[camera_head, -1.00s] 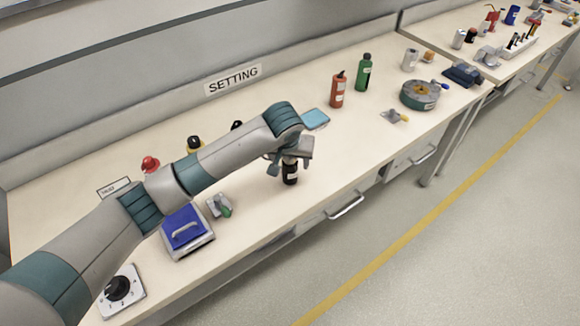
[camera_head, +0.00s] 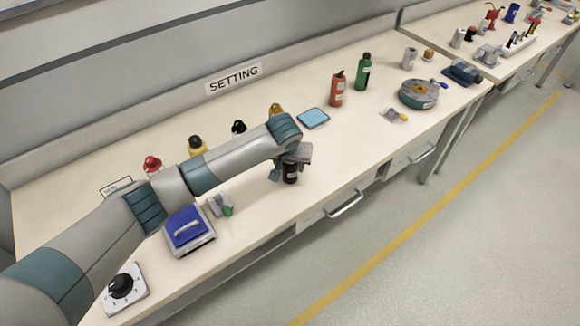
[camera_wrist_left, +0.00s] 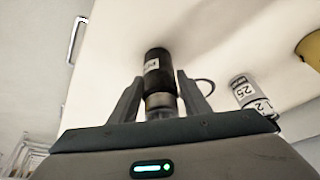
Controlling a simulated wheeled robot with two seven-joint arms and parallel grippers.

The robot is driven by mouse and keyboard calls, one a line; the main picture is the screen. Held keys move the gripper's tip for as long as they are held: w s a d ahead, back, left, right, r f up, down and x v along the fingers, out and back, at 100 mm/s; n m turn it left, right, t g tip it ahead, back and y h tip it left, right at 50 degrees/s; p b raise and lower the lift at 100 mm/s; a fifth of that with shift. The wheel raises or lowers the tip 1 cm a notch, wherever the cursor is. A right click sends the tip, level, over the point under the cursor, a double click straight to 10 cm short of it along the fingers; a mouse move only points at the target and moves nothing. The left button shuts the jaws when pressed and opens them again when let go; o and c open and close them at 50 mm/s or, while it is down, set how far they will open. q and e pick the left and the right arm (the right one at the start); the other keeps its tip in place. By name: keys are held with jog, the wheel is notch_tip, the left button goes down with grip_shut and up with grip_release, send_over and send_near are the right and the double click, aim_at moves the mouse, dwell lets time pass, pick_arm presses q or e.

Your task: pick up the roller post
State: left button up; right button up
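I take the black cylinder (camera_head: 290,173) standing on the bench near its front edge to be the roller post. It has a pale label. In the left wrist view the black post (camera_wrist_left: 158,72) lies between my two fingers, with a silver section nearer the palm. My left gripper (camera_head: 288,160) is over and around its upper part. In the left wrist view the fingers of my left gripper (camera_wrist_left: 160,92) flank the post with narrow gaps, and it looks open. The gripper hides part of the post in the head view. My right gripper is not in view.
A blue-topped box (camera_head: 188,228) and a small grey-green part (camera_head: 221,205) stand left of the gripper. A light blue pad (camera_head: 313,118), a red bottle (camera_head: 337,89) and a green bottle (camera_head: 363,72) stand behind.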

pick_arm(q)
jog(key=c, duration=0.7)
jog(key=shift+r, duration=0.2)
jog(key=shift+c, duration=0.2)
jog(key=shift+r+b, duration=0.4)
jog(key=shift+r, duration=0.2)
notch_tip(320, 180, up, 2)
jog(key=shift+r+b, duration=0.25)
jog(key=shift+b, duration=0.3)
jog(key=s+d+r+b, duration=0.1)
jog(key=d+r+b, duration=0.1)
jog(key=d, duration=0.3)
jog(key=d+r+b, duration=0.1)
jog(key=d+r, duration=0.4)
jog(key=d, duration=0.1)
jog(key=shift+s+d+b, duration=0.3)
jog(key=shift+s+b, duration=0.05)
jog(key=shift+s, duration=0.05)
